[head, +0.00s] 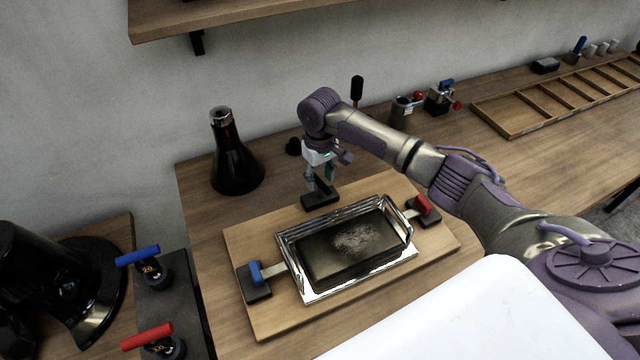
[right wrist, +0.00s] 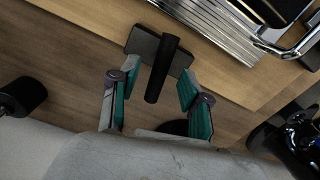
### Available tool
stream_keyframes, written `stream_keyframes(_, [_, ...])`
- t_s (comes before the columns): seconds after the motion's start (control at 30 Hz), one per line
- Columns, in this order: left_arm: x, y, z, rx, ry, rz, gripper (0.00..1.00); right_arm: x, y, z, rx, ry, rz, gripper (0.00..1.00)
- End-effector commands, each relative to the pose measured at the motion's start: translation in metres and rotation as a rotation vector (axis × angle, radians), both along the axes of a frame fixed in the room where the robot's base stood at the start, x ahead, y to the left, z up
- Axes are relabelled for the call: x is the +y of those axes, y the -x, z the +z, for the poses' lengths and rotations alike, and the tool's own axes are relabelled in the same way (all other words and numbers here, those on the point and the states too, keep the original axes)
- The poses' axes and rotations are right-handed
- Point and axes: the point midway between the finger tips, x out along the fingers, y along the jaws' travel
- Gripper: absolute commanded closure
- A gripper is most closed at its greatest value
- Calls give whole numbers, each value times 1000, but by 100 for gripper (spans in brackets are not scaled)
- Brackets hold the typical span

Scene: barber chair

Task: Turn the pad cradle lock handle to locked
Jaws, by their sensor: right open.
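The pad cradle (head: 410,246) is a shiny metal frame holding a dark pad (head: 345,252) with a pale worn patch. It sits on a wooden board. A black lock handle (head: 325,183) stands on a dark base (head: 318,202) behind the cradle, partly hidden by my right gripper (head: 319,180). In the right wrist view, the black handle (right wrist: 163,68) lies between the open fingers of my right gripper (right wrist: 157,82), with a gap on both sides. Its base (right wrist: 145,45) is just beyond the fingertips. My left gripper is not in view.
A blue clamp handle (head: 256,272) is left of the cradle and a red one (head: 423,204) right of it. A dark flask (head: 236,165) stands at the back left. Small tools and a divided wooden tray (head: 545,108) lie to the right. A shelf (head: 230,15) hangs above.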

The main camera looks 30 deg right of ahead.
Motion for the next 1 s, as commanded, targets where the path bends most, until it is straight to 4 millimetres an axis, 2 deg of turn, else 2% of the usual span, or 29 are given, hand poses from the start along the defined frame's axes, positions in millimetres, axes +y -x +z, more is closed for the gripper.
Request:
stream_keyframes(0.03, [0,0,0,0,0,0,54,0,-1,12,-5,-2,1,53])
stream_keyframes(0.2, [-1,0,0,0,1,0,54,0,-1,48,-4,-1,0,53])
stream_keyframes(0.4, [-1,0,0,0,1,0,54,0,0,77,-1,-1,1,53])
stream_keyframes(0.6, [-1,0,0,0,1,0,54,0,0,85,0,0,1,53])
stream_keyframes(1.0, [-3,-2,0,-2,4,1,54,0,0,85,0,0,1,53])
